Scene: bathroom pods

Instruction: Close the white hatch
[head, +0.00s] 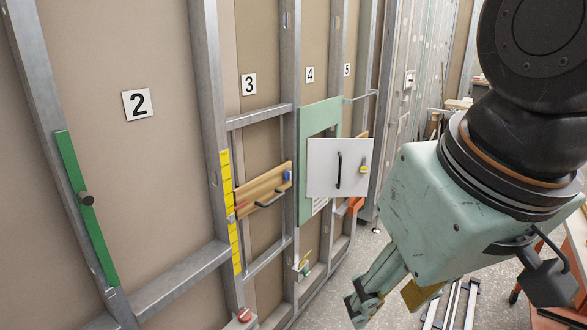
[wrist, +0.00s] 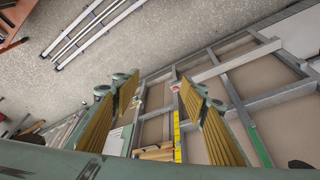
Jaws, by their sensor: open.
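The white hatch (head: 325,165) stands swung out from a green panel (head: 306,185) with a cut-out opening, between the posts near label 4. It has a black vertical handle (head: 338,170) and a yellow knob (head: 362,169). Part of the opening shows behind and above the hatch. My gripper (head: 388,298) is open and empty, pointing down to the lower right of the hatch and apart from it. In the wrist view its yellow-padded fingers (wrist: 160,98) are spread wide. I cannot clearly make out the hatch there.
A wooden board with a black handle (head: 262,191) juts out left of the hatch. A yellow strip (head: 225,180) and a green bar with a knob (head: 75,190) are farther left. Metal rails (head: 455,305) lie on the floor (wrist: 190,35). The floor beside the wall frame looks clear.

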